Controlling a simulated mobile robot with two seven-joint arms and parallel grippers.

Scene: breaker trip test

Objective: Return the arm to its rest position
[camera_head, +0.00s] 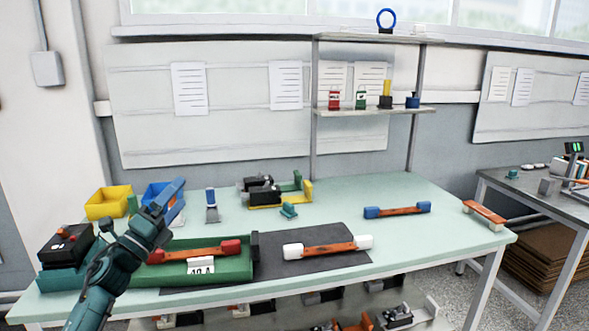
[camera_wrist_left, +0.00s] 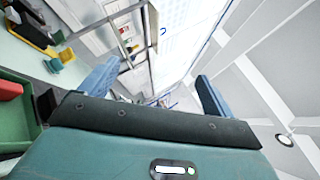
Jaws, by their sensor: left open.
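My left arm comes in from the lower left in the head view, over the bench's left part. Its gripper (camera_head: 176,196) is raised above the bench near the blue bin and points up and to the right. In the left wrist view the two blue fingers of this gripper (camera_wrist_left: 155,85) stand wide apart with nothing between them. The wrist view is tilted and looks toward the windows and ceiling. My right arm and gripper are not in view.
The green bench (camera_head: 440,205) holds a green tray (camera_head: 210,271) with a red-ended bar, a dark mat (camera_head: 290,263) with a white-ended bar, and a blue-ended bar (camera_head: 397,210). Yellow (camera_head: 108,203) and blue (camera_head: 160,190) bins stand behind my arm. A black device (camera_head: 66,246) sits at left.

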